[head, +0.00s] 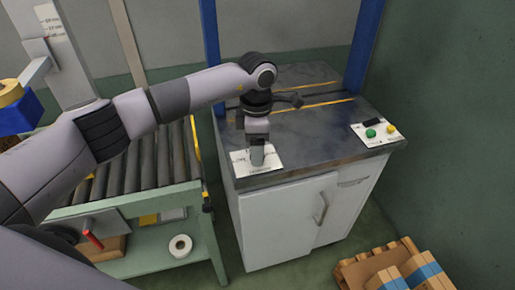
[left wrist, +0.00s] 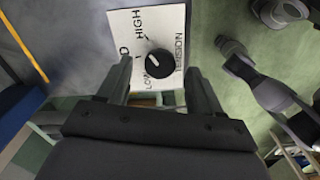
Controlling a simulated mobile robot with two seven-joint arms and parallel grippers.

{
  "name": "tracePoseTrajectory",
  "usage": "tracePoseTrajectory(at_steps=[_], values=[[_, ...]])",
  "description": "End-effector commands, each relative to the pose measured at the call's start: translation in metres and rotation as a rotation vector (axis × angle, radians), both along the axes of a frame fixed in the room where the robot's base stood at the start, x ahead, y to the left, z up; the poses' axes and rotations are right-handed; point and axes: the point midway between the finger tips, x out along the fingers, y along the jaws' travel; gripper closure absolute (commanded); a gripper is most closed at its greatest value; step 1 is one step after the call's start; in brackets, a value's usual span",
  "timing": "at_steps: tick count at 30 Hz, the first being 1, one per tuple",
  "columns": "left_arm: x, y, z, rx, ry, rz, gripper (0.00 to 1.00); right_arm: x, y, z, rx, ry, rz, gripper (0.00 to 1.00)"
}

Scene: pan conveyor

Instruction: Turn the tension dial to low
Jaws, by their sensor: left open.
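The tension dial (left wrist: 160,64) is a round black knob with a white pointer mark, on a white label plate (left wrist: 120,22). The plate reads HIGH, LOW and TENSION; another word is partly cut off by my finger. The mark appears slanted, and I cannot tell which word it points at. My left gripper (left wrist: 157,88) is open and points down at the dial, which shows between and just beyond its fingertips. In the head view the left gripper (head: 257,160) is over the plate (head: 271,164) at the cabinet's front left corner and hides the dial.
The grey cabinet top (head: 310,135) bears a second panel (head: 373,142) with green and yellow buttons at right. A roller conveyor (head: 150,165) stands left, with a tape roll (head: 181,246) on its lower shelf. A wooden pallet with boxes (head: 385,268) is on the floor.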

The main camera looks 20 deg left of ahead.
Motion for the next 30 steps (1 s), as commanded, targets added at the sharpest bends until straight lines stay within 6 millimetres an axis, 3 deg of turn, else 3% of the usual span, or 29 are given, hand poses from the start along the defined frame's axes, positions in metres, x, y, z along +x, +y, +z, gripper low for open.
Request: tracePoseTrajectory(at_steps=[5, 13, 18, 30], values=[[-0.0001, 0.0000, -0.0144, 0.000, 0.000, 0.000, 0.35, -0.0014, -0.0005, -0.0019, -0.001, 0.004, -0.001, 0.57], [-0.0001, -0.0003, -0.0160, -0.001, 0.000, 0.000, 0.35, -0.0019, -0.0010, -0.0027, -0.002, 0.006, -0.001, 0.57], [-0.0002, -0.0005, -0.0158, -0.001, 0.000, 0.000, 0.90, -0.0018, -0.0014, -0.0026, -0.002, 0.006, -0.001, 0.57], [0.0000, -0.0005, -0.0152, -0.001, 0.000, 0.054, 0.91, -0.0010, -0.0016, -0.0006, -0.002, 0.003, -0.002, 0.57]])
